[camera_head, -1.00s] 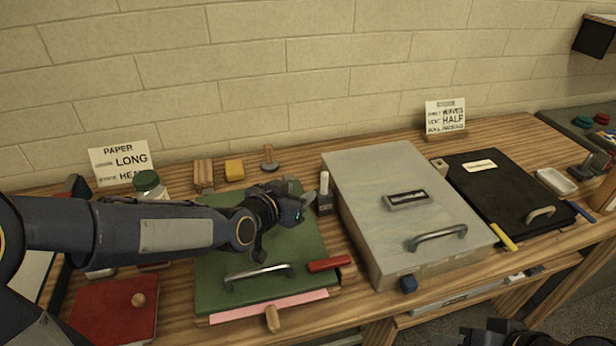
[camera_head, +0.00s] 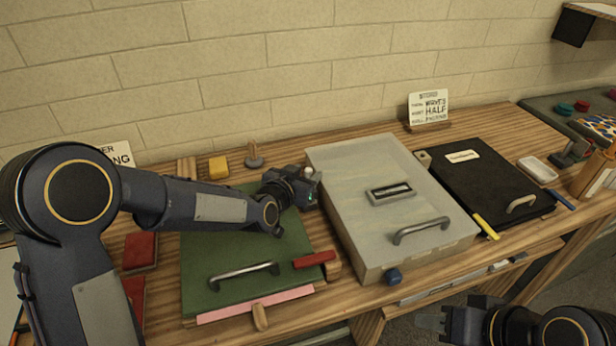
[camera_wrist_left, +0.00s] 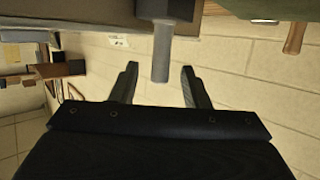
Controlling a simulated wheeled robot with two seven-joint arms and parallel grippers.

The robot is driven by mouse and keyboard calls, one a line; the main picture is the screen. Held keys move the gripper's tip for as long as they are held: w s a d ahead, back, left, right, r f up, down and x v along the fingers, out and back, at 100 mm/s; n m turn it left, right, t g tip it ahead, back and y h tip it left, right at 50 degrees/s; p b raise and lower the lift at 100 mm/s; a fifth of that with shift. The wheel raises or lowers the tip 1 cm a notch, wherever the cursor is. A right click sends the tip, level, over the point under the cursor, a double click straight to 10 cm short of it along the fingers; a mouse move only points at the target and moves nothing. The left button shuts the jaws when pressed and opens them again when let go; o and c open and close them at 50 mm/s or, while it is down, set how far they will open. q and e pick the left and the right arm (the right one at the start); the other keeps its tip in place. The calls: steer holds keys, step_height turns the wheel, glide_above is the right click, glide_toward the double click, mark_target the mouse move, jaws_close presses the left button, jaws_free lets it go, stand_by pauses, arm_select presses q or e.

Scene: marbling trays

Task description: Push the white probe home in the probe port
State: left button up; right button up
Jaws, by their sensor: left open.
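My left gripper (camera_head: 312,188) is open, low between the green tray (camera_head: 215,290) and the big grey tray (camera_head: 345,215). In the left wrist view its two fingers (camera_wrist_left: 160,75) stand apart on either side of a grey-looking rod, likely the white probe (camera_wrist_left: 160,60). The rod sticks out of a wider block, likely the probe port (camera_wrist_left: 172,9). I cannot tell whether the fingers touch the rod, or how deep it sits. In the head view my gripper hides most of this spot; only a small pale bit shows. My right gripper (camera_head: 430,320) is at the lower right, its jaws unclear.
A yellow block (camera_head: 218,167) and a grey-knobbed peg (camera_head: 254,157) stand behind the green tray. A red bar (camera_head: 314,259) lies by its front right corner. A black tray (camera_head: 490,190) lies right of the grey tray. A sign (camera_head: 428,107) stands at the back.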

arm_select(q)
steer(key=shift+x, duration=1)
jaws_close()
